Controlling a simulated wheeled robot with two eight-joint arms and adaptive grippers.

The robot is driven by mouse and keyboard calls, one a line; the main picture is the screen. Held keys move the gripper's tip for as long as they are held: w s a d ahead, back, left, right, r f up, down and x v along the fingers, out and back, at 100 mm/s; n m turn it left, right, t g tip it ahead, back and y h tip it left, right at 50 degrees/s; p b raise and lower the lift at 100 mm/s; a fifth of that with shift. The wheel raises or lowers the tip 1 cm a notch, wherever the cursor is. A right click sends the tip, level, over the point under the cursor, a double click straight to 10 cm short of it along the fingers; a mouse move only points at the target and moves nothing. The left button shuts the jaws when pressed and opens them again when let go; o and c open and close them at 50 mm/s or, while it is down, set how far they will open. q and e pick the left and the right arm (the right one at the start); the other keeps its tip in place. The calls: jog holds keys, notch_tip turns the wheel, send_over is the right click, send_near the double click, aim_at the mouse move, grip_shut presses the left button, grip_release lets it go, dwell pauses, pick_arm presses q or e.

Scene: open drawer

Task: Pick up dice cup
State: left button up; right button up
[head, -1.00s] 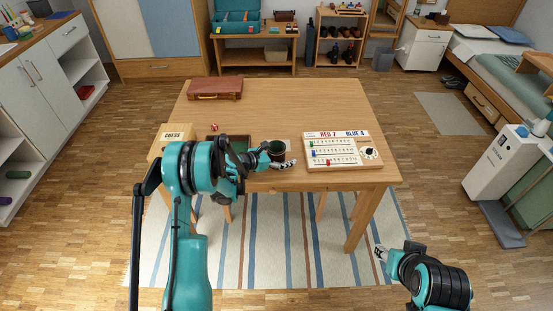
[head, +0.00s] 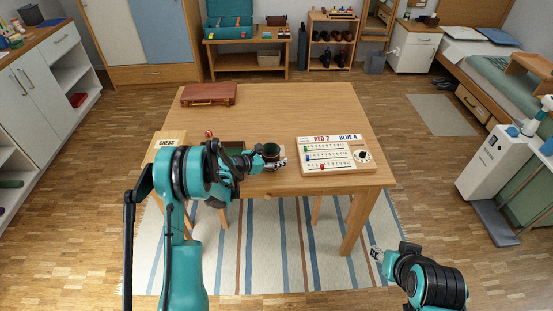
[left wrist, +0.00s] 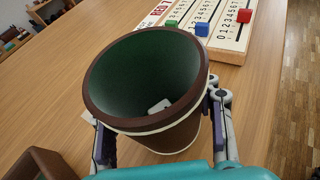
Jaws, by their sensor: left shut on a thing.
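The dice cup is brown outside with a pale band and dark green inside. In the head view the dice cup (head: 271,150) is near the table's front edge. In the left wrist view the dice cup (left wrist: 140,85) fills the middle, its mouth facing the camera, with a white die (left wrist: 160,106) inside. My left gripper (head: 272,161) has its fingers on both sides of the cup and is shut on it. Whether the cup's base touches the table is hidden. My right gripper (head: 377,254) is low at the lower right, away from the table; its fingers are too small to judge.
The scoreboard (head: 335,143) lies right of the cup. A dark tray (head: 234,146) is left of it, partly behind my left arm, near the chess box (head: 166,141). A brown briefcase (head: 208,94) lies at the back left. The table's middle (head: 285,110) is clear.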

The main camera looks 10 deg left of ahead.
pick_arm(q)
jog(key=shift+r, duration=0.65)
jog(key=shift+d+r+p, duration=0.25)
jog(key=shift+r+p, duration=0.35)
jog(key=shift+r, duration=0.2)
jog(key=s+d+r+p, duration=0.1)
jog(key=d+r, duration=0.1)
jog(key=d, duration=0.1)
jog(key=s+d+r+p, duration=0.1)
jog(key=d+r, duration=0.1)
jog(key=d, duration=0.2)
jog(key=s+d+r+p, duration=0.1)
jog(key=d+r+p, duration=0.1)
jog(key=d, duration=0.1)
jog(key=shift+s+d+r, duration=0.1)
jog(key=shift+d+r, duration=0.1)
jog(key=shift+r, duration=0.1)
jog(key=shift+c, duration=0.2)
notch_tip(320, 180, up, 5)
jog(key=p, duration=0.2)
jog(key=shift+d+p, duration=0.15)
jog(key=shift+p, duration=0.2)
